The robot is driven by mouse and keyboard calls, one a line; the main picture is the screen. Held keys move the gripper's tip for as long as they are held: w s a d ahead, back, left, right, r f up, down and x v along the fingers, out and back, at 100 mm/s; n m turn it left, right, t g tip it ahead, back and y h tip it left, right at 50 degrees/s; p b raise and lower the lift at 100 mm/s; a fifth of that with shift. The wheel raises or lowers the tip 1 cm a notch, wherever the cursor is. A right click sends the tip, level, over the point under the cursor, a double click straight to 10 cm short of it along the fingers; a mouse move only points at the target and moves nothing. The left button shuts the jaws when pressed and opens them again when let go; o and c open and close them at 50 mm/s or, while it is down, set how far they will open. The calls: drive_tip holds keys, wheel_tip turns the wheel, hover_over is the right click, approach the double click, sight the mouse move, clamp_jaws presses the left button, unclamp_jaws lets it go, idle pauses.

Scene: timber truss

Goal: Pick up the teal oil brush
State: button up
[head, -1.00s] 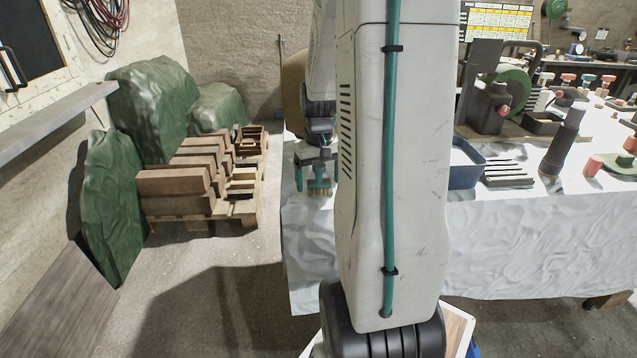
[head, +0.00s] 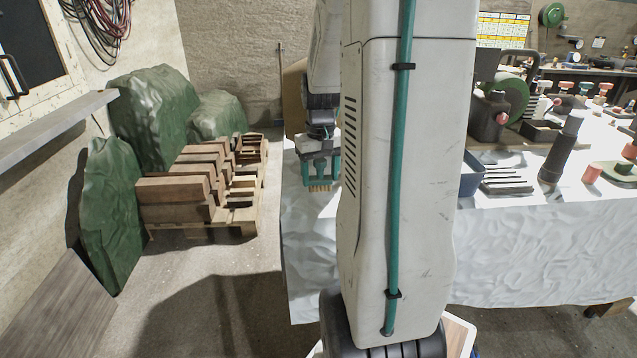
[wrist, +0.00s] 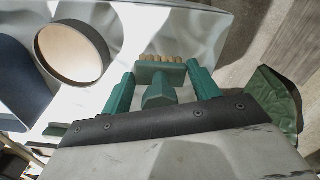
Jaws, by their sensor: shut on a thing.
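The teal oil brush (wrist: 160,72) shows in the wrist view, with a teal block head, a short teal handle toward my palm and a row of tan bristles pointing away. My gripper (wrist: 161,76) has teal fingers, one on each side of the brush head, and is shut on it. In the head view, my gripper (head: 321,168) hangs over the left end of the white-covered table. The tan bristles of the brush (head: 320,188) point down below the fingers. My own arm hides part of the table to the right of the gripper.
The white-covered table (head: 540,240) carries a blue tray (head: 471,175), a dark cylinder (head: 560,150) and several tools at right. A pallet (head: 215,232) with timber blocks and green covered heaps (head: 150,105) stands at left. Open floor lies between pallet and table.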

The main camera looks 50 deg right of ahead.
drive_tip(key=s+d+r, duration=0.1)
drive_tip(key=s+d, duration=0.1)
drive_tip(key=s, duration=1.3)
drive_tip(key=shift+s, duration=0.3)
drive_tip(key=shift+r, duration=0.1)
drive_tip(key=shift+o, duration=0.6)
drive_tip(key=shift+a, duration=0.1)
